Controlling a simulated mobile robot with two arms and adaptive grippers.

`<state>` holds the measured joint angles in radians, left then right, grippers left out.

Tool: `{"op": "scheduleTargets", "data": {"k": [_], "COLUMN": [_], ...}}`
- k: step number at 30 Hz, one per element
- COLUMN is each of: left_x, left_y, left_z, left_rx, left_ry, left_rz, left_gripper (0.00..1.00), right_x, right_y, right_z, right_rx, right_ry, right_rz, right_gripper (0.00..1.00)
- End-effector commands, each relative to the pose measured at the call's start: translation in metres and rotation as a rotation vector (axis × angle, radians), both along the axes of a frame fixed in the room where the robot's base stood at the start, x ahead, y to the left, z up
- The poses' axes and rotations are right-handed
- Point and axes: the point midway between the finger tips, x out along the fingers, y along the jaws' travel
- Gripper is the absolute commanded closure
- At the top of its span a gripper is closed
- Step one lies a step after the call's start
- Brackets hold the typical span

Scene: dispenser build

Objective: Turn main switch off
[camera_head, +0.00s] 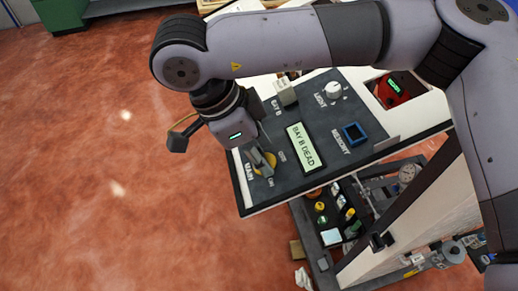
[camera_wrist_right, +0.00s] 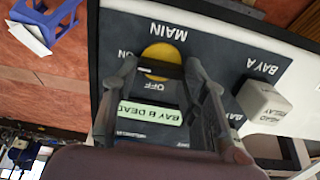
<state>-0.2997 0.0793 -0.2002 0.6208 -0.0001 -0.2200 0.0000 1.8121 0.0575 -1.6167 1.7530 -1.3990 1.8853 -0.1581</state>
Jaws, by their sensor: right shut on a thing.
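The main switch (camera_head: 257,171) is a yellow disc with a dark handle on the dark panel (camera_head: 330,172), by the labels MAIN, ON and OFF. It also shows in the right wrist view as a yellow disc (camera_wrist_right: 160,52) with a dark bar across it. My right gripper (camera_head: 262,162) comes down over the switch and covers much of it in the head view. In the right wrist view my right gripper's fingers (camera_wrist_right: 161,68) are on both sides of the dark handle, shut on it. My left gripper is not in view.
The display (camera_head: 304,147) reads BAY B DEAD. A white block (camera_head: 285,92), a LIGHT knob (camera_head: 333,90) and a blue MEMORY square (camera_head: 354,133) are on the same panel. A red device (camera_head: 393,89) sits in an opening to the right. Open floor lies left.

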Motion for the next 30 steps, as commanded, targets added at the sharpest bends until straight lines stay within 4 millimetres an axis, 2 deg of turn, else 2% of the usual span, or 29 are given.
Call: {"op": "scheduleTargets", "data": {"k": [5, 11, 17, 30], "left_x": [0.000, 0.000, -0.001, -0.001], "left_y": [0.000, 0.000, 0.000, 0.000], "left_z": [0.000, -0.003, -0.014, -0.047], "left_rx": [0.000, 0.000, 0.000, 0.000], "left_ry": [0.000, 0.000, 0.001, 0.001], "left_rz": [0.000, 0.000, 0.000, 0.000], "left_gripper": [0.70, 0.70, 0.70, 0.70], "right_x": [0.000, 0.000, 0.001, 0.002], "right_y": [0.000, 0.000, 0.000, 0.001], "right_z": [0.000, 0.000, -0.003, -0.002], "right_rx": [0.000, -0.001, -0.008, -0.043], "right_ry": [-0.001, 0.004, 0.029, 0.163], "right_rz": [0.000, 0.015, 0.082, 0.427], "right_gripper": [0.88, 0.88, 0.88, 0.88]}}
